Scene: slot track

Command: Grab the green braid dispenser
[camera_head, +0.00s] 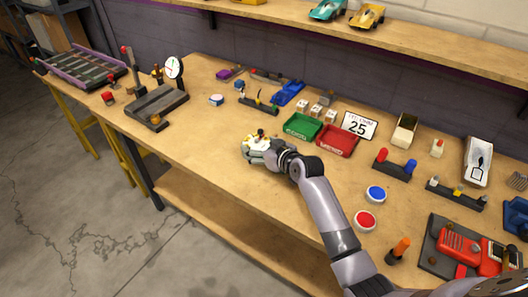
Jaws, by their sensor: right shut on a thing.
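My right gripper (262,143) is low over the workbench, left of the green tray, with its arm coming in from the lower right. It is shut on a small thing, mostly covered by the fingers. A pale rounded part (250,153) shows at the fingertips, with dark and yellowish bits beside it. I cannot make out green on it, so I cannot tell for sure that it is the green braid dispenser. I see no other clear green braid dispenser on the bench. My left gripper is not in view.
The workbench (205,175) is clear in front and left of the gripper. A green tray (303,127) and a red tray (337,141) stand just right. A dial gauge stand (160,102) is at left. Blue (376,194) and red (365,221) round buttons lie near the arm.

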